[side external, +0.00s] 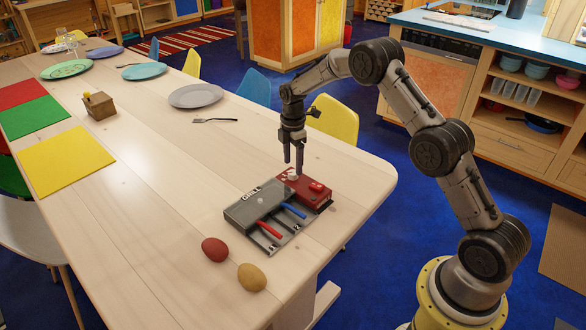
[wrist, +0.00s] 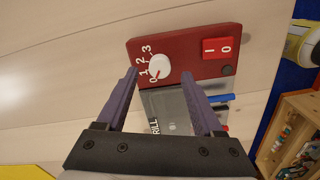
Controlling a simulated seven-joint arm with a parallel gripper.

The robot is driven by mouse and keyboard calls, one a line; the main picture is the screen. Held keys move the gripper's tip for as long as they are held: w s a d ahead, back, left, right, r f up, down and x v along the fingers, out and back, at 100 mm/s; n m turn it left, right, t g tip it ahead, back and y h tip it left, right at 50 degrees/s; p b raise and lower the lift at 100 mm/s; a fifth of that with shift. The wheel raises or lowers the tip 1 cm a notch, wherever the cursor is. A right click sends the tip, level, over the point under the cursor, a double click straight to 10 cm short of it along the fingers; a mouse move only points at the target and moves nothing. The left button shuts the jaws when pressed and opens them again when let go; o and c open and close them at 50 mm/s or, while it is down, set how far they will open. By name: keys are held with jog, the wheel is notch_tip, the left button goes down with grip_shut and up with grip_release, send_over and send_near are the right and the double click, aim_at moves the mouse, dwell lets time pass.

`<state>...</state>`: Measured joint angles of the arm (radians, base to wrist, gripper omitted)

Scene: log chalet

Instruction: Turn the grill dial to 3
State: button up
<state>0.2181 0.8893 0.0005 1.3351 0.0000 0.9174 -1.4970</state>
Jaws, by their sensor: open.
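The grill (side external: 262,212) lies on the wooden table, a grey slab with a red control panel (side external: 305,187) at its far right end. The white grill dial (side external: 293,174) is on that panel. In the wrist view the white dial (wrist: 159,67) has the marks 0, 1, 2 and 3 around its left side; I cannot clearly tell which mark it points at. My gripper (side external: 293,165) points down just above the dial. In the wrist view my gripper (wrist: 159,75) is open, with a finger to each side of the dial and nothing held.
A red switch (wrist: 217,48) marked I and 0 sits beside the dial. A red handle (side external: 269,229) and a blue handle (side external: 294,210) lie on the grill. A red egg-shaped object (side external: 215,249) and a tan one (side external: 252,277) lie nearby. A fork (side external: 215,121) and plate (side external: 196,96) lie farther back.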

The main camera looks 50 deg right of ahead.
aim_at(293, 175)
jog(key=shift+f, duration=1.4)
grip_shut()
